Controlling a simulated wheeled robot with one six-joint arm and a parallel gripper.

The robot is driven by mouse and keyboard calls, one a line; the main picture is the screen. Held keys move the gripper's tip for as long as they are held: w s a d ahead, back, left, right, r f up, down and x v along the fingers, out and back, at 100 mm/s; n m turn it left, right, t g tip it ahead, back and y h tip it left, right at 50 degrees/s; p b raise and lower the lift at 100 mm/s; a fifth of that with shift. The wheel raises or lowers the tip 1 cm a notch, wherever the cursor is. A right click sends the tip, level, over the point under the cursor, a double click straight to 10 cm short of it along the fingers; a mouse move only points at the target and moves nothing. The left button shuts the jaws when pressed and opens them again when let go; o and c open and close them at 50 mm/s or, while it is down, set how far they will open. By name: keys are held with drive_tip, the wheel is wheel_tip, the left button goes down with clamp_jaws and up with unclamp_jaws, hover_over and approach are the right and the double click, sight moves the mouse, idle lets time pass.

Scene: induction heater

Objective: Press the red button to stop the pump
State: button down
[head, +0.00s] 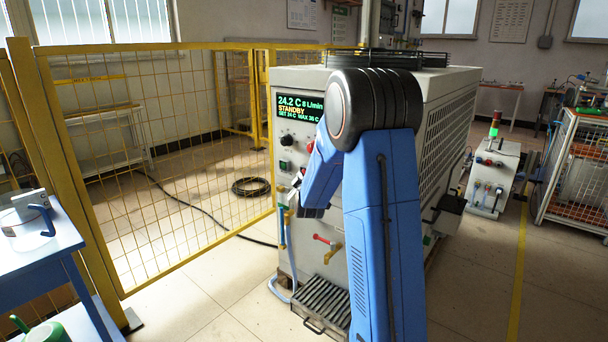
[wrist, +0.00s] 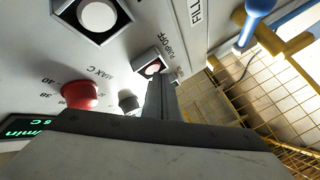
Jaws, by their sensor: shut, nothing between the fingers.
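The wrist view shows the control panel (wrist: 35,45) close up and turned. A small button (wrist: 152,69) with a bright face and some red on it sits in a square dark frame beside the label "PUMP OFF". My gripper (wrist: 161,80) is shut and empty, its fingertips right by this button and covering part of its surroundings. I cannot tell whether they touch it. A larger red knob (wrist: 80,95) stands to the left, by the "MAX C" scale. In the head view, the heater's screen (head: 300,106) reads 24.2 C, 8 L/min and STANDBY. My arm hides part of the panel there.
A large white button (wrist: 98,14) and a small dark knob (wrist: 129,102) are near the fingers. A blue-handled valve (wrist: 258,8) and yellow pipe (wrist: 285,48) lie right. A yellow mesh fence (head: 180,130) stands left of the heater; a blue table (head: 40,235) is nearer.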

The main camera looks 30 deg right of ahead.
drive_tip(key=shift+s+a, duration=0.15)
drive_tip(key=shift+a, duration=0.25)
drive_tip(key=shift+a, duration=0.1)
drive_tip(key=shift+s+a, duration=0.3)
drive_tip(key=shift+a, duration=0.45)
drive_tip(key=shift+s+a, duration=0.25)
drive_tip(key=shift+a, duration=0.5)
drive_tip(key=shift+s+a, duration=0.3)
drive_tip(key=shift+a, duration=0.45)
drive_tip(key=s+a, duration=0.3)
drive_tip(key=a, duration=0.7)
drive_tip(key=shift+s+a, duration=0.2)
drive_tip(key=shift+s, duration=0.15)
